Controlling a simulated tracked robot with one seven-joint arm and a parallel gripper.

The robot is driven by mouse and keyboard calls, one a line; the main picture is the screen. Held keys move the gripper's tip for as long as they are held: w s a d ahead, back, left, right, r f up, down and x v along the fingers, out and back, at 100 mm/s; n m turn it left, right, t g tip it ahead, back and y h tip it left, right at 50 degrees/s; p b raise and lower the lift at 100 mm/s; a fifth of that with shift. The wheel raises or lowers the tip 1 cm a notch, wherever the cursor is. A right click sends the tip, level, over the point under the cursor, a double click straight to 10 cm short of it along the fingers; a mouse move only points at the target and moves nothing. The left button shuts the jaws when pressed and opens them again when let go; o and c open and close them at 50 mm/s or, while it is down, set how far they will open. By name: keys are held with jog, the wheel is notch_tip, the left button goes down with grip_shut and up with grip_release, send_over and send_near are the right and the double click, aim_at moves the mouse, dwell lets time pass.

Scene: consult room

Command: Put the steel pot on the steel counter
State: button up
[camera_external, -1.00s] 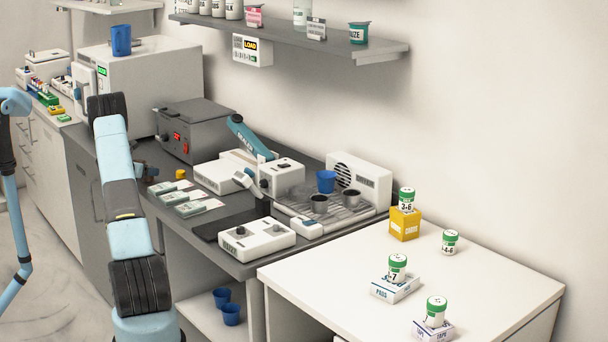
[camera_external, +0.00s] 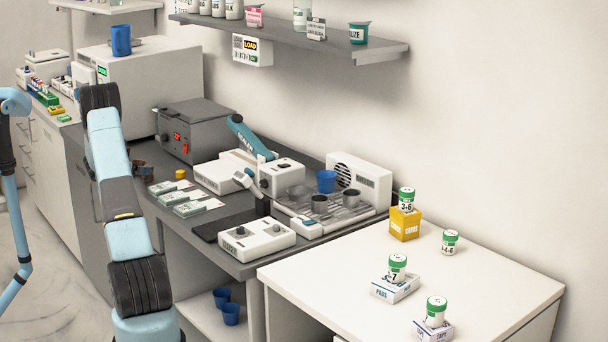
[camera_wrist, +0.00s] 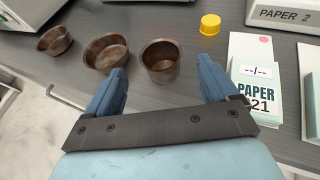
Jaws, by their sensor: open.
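In the wrist view three brownish metal pots stand in a row on the dark grey counter (camera_wrist: 110,20): a left pot (camera_wrist: 54,42), a middle pot (camera_wrist: 106,53) and a right, taller pot (camera_wrist: 162,72). My gripper (camera_wrist: 160,66) is open. The right pot appears between the fingertips, and the left fingertip overlaps the middle pot's lower edge; I cannot tell whether they touch. In the external view my gripper is hidden behind my arm. Dark metal cups (camera_external: 320,204) also stand on a slotted metal tray (camera_external: 362,212) at the counter's right end.
A yellow cap (camera_wrist: 210,24) and paper boxes (camera_wrist: 255,92) lie right of the pots. A grey heater box (camera_external: 195,130), a white control box (camera_external: 257,240) and a blue cup (camera_external: 326,181) stand along the counter. The white table (camera_external: 330,270) has bare room at its left.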

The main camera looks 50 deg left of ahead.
jog(key=v, duration=0.6)
jog(key=w+d+r+m+h, duration=0.3)
jog(key=w+d+r+m, duration=0.2)
jog(key=w+d, duration=0.45)
jog(key=w+d+r+m+h, duration=0.3)
jog(key=w+d+r+m, duration=0.25)
jog(key=d, duration=0.75)
jog(key=w+d+r+m+g+h, duration=0.1)
jog(key=d+r+m, duration=0.15)
jog(key=d, duration=0.55)
jog(key=w+d+r+m+g+h, duration=0.15)
jog(key=d+m, duration=0.25)
jog(key=d, duration=0.4)
jog(key=w+d+r+m+g, duration=0.1)
jog(key=d+r+m, duration=0.2)
jog(key=d, duration=0.5)
jog(key=s+d+r+m+g, duration=0.15)
jog(key=s+d+m, duration=0.35)
jog(key=d, duration=0.5)
jog(key=s+d+r+m+g, duration=0.15)
jog(key=s+d+m, duration=0.4)
jog(key=d, duration=0.55)
jog(key=s+d+f+m+y, duration=0.1)
jog(key=s+d+m, duration=0.2)
jog(key=s+m, duration=0.2)
jog(key=s+d+m+y, duration=0.2)
jog(key=s+d+m, duration=0.2)
jog(key=s, duration=0.5)
jog(key=shift+f+m, duration=0.4)
jog(key=shift+m, duration=0.35)
